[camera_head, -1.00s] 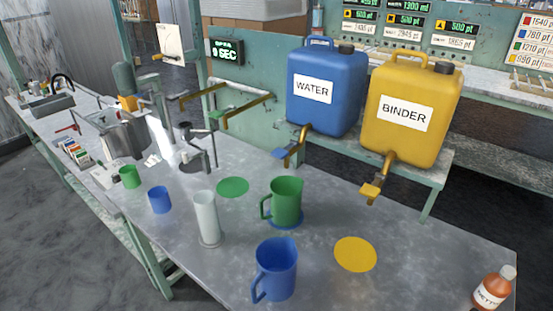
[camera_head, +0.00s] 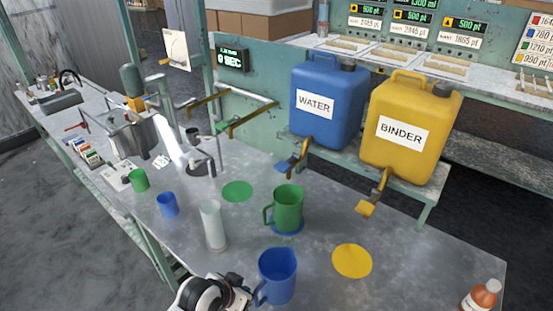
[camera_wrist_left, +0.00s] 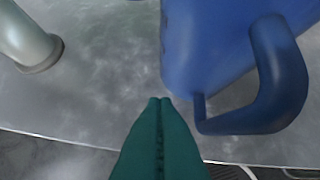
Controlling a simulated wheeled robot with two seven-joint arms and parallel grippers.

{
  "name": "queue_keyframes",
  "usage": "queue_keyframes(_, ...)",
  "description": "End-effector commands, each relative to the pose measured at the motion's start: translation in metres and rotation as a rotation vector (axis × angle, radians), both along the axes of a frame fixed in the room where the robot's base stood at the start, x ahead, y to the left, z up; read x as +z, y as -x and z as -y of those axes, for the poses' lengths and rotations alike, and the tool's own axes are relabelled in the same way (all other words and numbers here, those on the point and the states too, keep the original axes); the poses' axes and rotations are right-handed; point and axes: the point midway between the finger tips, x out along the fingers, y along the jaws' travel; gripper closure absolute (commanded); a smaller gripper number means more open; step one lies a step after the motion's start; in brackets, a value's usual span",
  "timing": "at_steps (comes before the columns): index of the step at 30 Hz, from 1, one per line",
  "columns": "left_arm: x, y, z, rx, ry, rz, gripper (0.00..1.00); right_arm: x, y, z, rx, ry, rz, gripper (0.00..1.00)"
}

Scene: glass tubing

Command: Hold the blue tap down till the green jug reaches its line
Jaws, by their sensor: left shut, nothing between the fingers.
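The blue tap (camera_head: 288,165) sticks out below the blue WATER container (camera_head: 327,128). The green jug (camera_head: 288,207) stands upright on a blue disc (camera_head: 284,231) on the table, nearer than the tap. I cannot make out its line or its fill level. A blue jug (camera_head: 277,275) stands in front of it and fills the upper right of the left wrist view (camera_wrist_left: 215,45). My left gripper (camera_wrist_left: 160,101) is shut and empty, its teal fingertips beside the blue jug's handle. In the head view my left arm shows at the bottom edge. My right gripper is not in view.
A yellow BINDER container (camera_head: 412,120) with a yellow tap (camera_head: 366,208) stands right of the water. A white cylinder (camera_head: 213,226), a blue cup (camera_head: 167,204) and a green cup (camera_head: 139,180) stand left. Green (camera_head: 237,191) and yellow (camera_head: 352,261) discs lie bare on the table.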

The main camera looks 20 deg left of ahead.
Motion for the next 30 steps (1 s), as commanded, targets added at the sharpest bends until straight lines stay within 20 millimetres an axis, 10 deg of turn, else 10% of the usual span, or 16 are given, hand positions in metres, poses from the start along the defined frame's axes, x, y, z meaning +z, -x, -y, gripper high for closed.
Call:
queue_keyframes(9, 0.173, -0.13, -0.02, -0.068, 0.12, 0.452, 1.0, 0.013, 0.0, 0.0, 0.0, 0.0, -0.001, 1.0)
queue_keyframes(15, 0.255, -0.163, -0.029, -0.099, 0.168, 0.642, 1.0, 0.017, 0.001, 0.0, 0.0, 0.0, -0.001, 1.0)
queue_keyframes(30, 0.276, -0.17, -0.031, -0.106, 0.181, 0.689, 1.0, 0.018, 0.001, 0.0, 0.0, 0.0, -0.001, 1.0)
